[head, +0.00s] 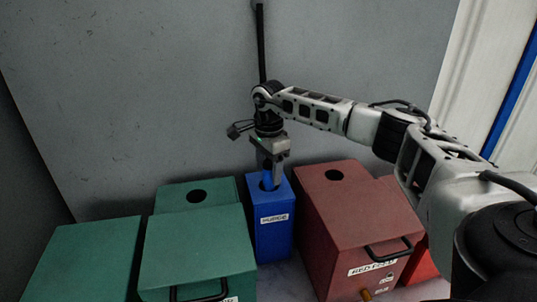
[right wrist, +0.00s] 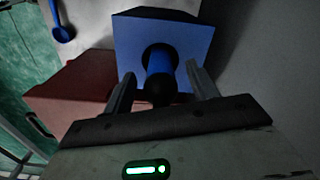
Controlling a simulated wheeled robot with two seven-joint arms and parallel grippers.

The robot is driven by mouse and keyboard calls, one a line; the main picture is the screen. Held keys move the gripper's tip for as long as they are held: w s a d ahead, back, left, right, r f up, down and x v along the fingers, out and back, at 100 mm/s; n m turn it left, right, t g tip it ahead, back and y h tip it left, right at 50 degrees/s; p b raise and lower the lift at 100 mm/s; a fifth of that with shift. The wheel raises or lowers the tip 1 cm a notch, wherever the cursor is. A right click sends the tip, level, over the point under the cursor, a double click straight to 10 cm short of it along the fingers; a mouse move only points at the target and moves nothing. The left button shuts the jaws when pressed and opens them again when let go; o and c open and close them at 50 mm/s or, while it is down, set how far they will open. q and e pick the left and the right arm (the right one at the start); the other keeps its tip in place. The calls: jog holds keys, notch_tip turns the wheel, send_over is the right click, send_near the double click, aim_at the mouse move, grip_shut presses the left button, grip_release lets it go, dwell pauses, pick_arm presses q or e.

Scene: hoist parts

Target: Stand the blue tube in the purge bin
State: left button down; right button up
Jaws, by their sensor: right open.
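The purge bin (head: 272,230) is a narrow blue box with a white label, standing between green and red boxes. The blue tube (head: 267,180) stands upright at the hole in its top. In the right wrist view the tube (right wrist: 160,60) has a black end towards me and reaches into the dark round opening of the bin (right wrist: 198,38); its lower part is hidden. My right gripper (head: 272,160) is above the bin. In the right wrist view its open fingers (right wrist: 161,76) are on either side of the tube, with gaps visible. My left gripper is not in view.
A red box (head: 350,215) with a round hole and black handle stands close on the right. Green boxes (head: 195,245) stand on the left. A grey wall (head: 150,90) rises behind. In the right wrist view a small blue spoon-shaped thing (right wrist: 62,34) shows at the upper left.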

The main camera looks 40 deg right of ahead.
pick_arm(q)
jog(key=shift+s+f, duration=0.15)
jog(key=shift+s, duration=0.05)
pick_arm(e)
notch_tip(320, 180, up, 16)
dwell(0.4)
